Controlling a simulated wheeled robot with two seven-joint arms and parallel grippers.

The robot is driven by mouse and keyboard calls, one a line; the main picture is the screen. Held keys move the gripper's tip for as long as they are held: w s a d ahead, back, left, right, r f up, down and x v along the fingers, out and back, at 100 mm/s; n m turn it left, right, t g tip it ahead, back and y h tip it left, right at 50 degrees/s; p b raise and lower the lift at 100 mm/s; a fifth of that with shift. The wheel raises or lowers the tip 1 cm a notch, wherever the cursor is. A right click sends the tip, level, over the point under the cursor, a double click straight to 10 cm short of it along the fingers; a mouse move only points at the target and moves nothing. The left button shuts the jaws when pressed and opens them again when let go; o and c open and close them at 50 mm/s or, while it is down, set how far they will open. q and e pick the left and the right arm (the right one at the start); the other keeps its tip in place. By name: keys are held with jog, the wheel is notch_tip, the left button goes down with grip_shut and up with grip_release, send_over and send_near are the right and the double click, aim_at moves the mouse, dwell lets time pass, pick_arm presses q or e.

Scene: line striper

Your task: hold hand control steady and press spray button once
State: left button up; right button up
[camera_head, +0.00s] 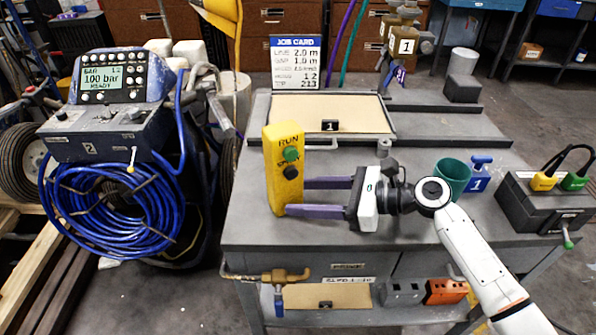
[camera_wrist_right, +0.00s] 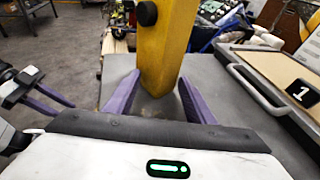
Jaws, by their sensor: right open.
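The yellow hand control (camera_head: 285,180) stands upright on the grey bench, with a green button (camera_head: 291,154) under RUN and a black spray button (camera_head: 290,173) below it. Its lower part also shows in the right wrist view (camera_wrist_right: 165,50). My right gripper (camera_head: 296,197) is low over the bench, its purple fingers open on either side of the control's lower part. In the right wrist view (camera_wrist_right: 158,98) gaps show between the fingers and the control. My left gripper (camera_wrist_right: 58,100) shows only at that view's left edge, fingers apart and empty, away from the control.
A tan tray (camera_head: 330,106) lies behind the control. The striper's display (camera_head: 112,76) and blue hose (camera_head: 125,200) are at the left.

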pick_arm(q)
jog(key=shift+w+a+f, duration=0.1)
pick_arm(e)
jog(key=shift+a+f, duration=0.15)
jog(key=shift+a, duration=0.15)
jog(key=shift+w, duration=0.1)
jog(key=shift+c, duration=0.2)
grip_shut()
jog(key=shift+o, duration=1.8)
grip_release()
pick_arm(q)
jog(key=shift+a, duration=0.1)
jog(key=shift+o, duration=0.5)
